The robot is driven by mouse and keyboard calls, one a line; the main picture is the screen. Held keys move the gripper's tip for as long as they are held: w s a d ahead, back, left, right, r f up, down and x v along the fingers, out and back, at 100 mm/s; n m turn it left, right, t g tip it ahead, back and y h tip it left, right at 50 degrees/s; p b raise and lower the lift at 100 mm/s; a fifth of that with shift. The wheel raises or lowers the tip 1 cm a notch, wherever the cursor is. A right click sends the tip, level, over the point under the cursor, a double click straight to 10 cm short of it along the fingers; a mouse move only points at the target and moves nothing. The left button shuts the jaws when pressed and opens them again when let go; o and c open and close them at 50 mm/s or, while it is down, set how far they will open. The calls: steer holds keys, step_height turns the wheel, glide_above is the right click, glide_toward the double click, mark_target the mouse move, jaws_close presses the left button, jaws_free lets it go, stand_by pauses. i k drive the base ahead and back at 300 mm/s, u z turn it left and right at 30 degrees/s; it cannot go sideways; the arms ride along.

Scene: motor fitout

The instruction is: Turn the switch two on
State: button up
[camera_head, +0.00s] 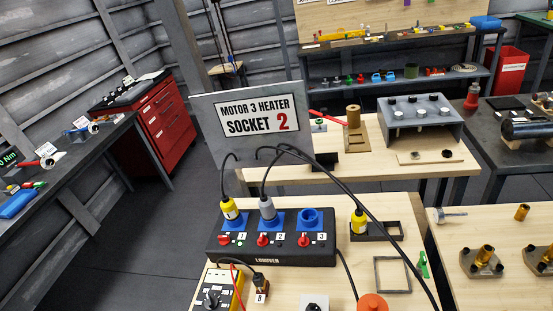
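A black socket box (225,252) marked LUMIVEN sits on the wooden table, below the middle of the picture. It has three blue sockets with a red switch in front of each, numbered 1 to 3. Switch two (263,240) is the middle red knob, left of the label 2. Its on or off position is too small to tell. A grey plug (267,208) is in socket 2 and a yellow plug (229,209) is in socket 1. Socket 3 (309,218) is empty. My gripper is out of view.
A sign (250,118) reading MOTOR 3 HEATER SOCKET 2 stands behind the box. Black cables arch above the box and down its right side. Another yellow plug (358,221) stands at right. A yellow meter (222,290) and a brown block (260,285) are in front.

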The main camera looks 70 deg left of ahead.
mark_target(262, 242)
steer(key=u, duration=0.1)
steer(key=k, duration=1)
steer(key=u, duration=1.55)
steer(key=i, duration=1)
